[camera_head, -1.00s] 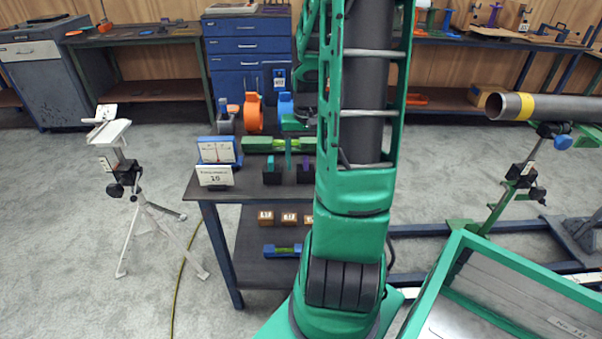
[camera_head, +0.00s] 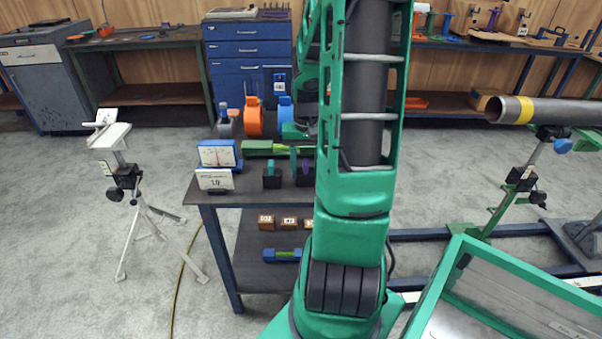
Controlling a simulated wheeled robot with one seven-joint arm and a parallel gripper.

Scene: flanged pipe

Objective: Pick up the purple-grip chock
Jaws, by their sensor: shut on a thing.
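The purple-grip chock (camera_head: 305,175) is a dark block with a purple upright grip. It stands at the front of the dark workbench (camera_head: 262,194), just left of my green arm. My gripper (camera_head: 298,160) comes down over it and is mostly hidden behind my arm. One green finger shows against the left side of the purple grip; the other finger is out of sight. The gripper is shut on the chock, which still appears to be at bench-top level. A similar dark chock with a teal grip (camera_head: 271,175) stands a little to the left.
A green bar-like tool (camera_head: 258,148) lies behind the chocks, with orange (camera_head: 253,122) and blue clamps further back.

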